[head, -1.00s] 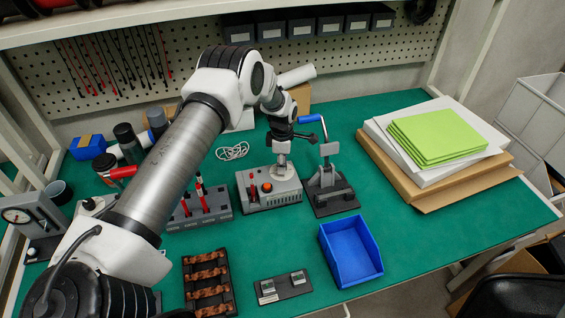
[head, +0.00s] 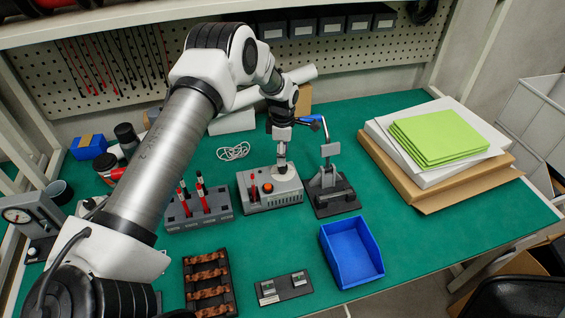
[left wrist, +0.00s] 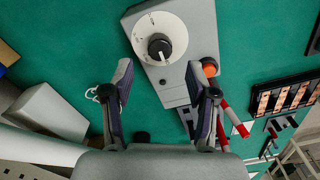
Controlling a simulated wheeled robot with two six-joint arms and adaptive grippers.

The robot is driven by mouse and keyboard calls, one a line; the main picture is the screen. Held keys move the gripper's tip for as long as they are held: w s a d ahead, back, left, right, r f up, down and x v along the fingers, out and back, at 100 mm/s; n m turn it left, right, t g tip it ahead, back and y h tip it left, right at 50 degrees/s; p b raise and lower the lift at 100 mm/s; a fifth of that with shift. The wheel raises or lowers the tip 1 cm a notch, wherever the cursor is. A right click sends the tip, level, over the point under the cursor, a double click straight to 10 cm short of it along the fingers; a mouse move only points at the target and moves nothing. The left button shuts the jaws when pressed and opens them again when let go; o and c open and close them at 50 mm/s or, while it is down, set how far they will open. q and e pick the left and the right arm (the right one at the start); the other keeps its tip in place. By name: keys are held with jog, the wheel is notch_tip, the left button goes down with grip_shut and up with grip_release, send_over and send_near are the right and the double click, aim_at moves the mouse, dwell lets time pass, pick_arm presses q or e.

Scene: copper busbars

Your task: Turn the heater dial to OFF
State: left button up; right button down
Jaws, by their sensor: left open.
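The heater (head: 285,197) is a grey box with an orange button, standing mid-table in the head view. In the left wrist view its dial is a black knob (left wrist: 160,47) on a round white plate (left wrist: 175,27). A short white mark shows on the knob; the plate's lettering is too small to read. My left gripper (head: 282,165) is above the dial end of the heater and hides part of it. In the left wrist view the left gripper (left wrist: 159,80) is open, its fingers apart and empty, with the knob beyond the gap between the tips. My right gripper is not in view.
A clamp (head: 330,190) with a blue handle stands close right of the heater. A rack (head: 190,217) with red-handled tools stands close left. A blue bin (head: 350,253), a busbar tray (head: 208,284) and a small dark fixture (head: 284,289) lie in front.

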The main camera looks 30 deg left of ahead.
pick_arm(q)
notch_tip(320, 180, up, 7)
jog(key=shift+f, duration=0.2)
jog(key=shift+s, duration=0.1)
